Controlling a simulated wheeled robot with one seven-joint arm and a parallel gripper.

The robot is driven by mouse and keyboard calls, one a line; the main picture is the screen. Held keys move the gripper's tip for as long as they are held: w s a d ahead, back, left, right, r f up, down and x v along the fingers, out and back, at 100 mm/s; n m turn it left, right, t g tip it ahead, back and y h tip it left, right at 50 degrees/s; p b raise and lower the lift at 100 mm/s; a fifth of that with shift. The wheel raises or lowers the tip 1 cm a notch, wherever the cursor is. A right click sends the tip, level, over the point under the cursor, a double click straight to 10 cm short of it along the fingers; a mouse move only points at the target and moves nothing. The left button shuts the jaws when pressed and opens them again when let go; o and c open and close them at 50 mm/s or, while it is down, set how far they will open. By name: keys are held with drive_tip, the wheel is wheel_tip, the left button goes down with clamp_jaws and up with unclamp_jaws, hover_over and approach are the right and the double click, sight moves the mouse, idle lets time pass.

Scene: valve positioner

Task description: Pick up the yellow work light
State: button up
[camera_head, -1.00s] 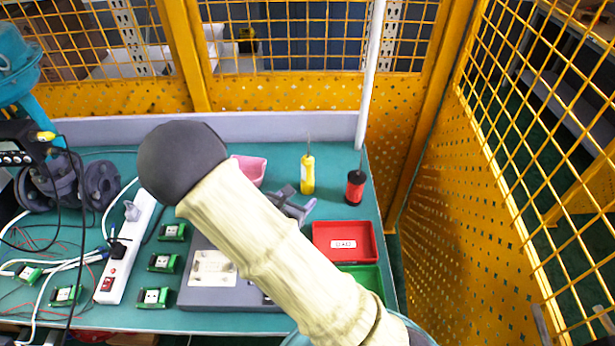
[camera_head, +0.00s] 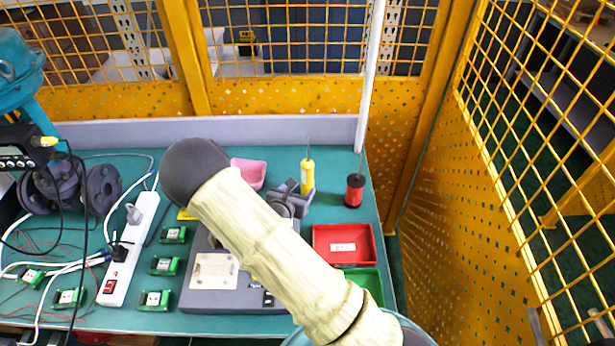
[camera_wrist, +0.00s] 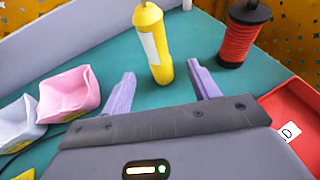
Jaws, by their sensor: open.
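The yellow work light (camera_head: 307,177) stands upright on the teal bench top, a slim yellow cylinder. In the wrist view it shows with a white label (camera_wrist: 150,47) on its side. My gripper (camera_wrist: 161,72) is open and empty, its two purple fingers apart. In the wrist view the light's lower end appears between the fingertips, a little beyond them; I cannot tell whether they touch. In the head view my gripper (camera_head: 292,192) is low over the bench, just in front and to the left of the light. My arm hides part of the bench.
A red spool (camera_head: 354,190) stands right of the light. A red bin (camera_head: 362,259) and a green bin (camera_head: 375,283) lie nearer on the right. A pink container (camera_head: 249,172) is to the left. A grey wall (camera_head: 280,126) and yellow mesh fence close the back.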

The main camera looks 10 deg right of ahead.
sight(305, 180)
drive_tip(key=shift+p+x, duration=0.35)
drive_tip(key=shift+x, duration=1.95)
drive_tip(key=shift+p+x, duration=0.9)
drive_tip(key=shift+x, duration=1.75)
drive_tip(key=shift+w+a, duration=0.1)
drive_tip(key=shift+a, duration=0.05)
drive_tip(key=c, duration=1.2)
wheel_tip(305, 180, up, 10)
drive_tip(key=shift+b, duration=0.9)
